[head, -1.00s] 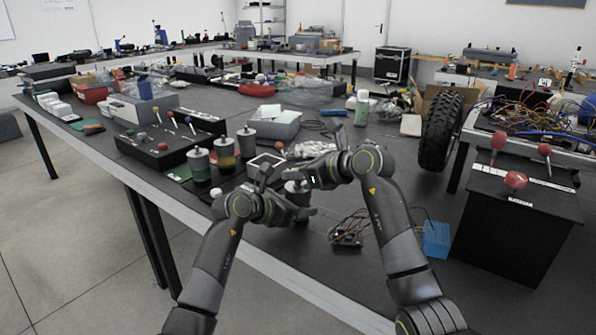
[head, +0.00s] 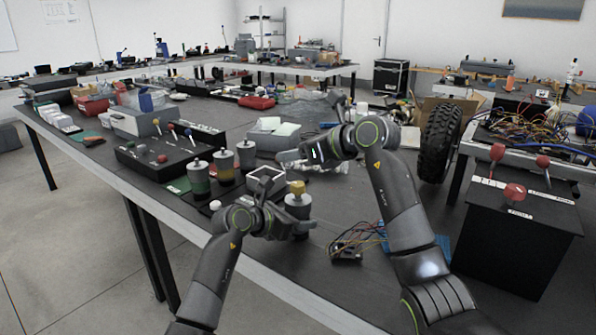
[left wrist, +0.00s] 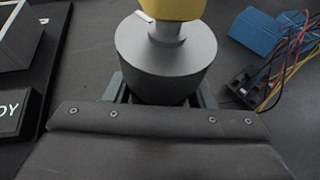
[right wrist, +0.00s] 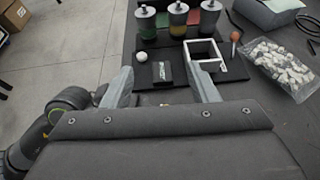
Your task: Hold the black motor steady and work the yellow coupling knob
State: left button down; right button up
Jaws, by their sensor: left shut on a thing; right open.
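The motor (head: 298,207) is a grey cylinder standing upright on the black table, with the yellow coupling knob (head: 297,187) on top. In the left wrist view the motor (left wrist: 166,62) is between the fingers, and the knob (left wrist: 172,8) is cut off by the top edge. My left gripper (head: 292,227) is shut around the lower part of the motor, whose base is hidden. My right gripper (head: 308,145) is open and empty, above and behind the knob, apart from it.
A bag of pale parts (right wrist: 278,68) lies behind. Wires and a small board (head: 347,250) lie right of the motor, by a blue box (left wrist: 252,32). The table's front edge is close.

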jog(key=shift+r, duration=0.85)
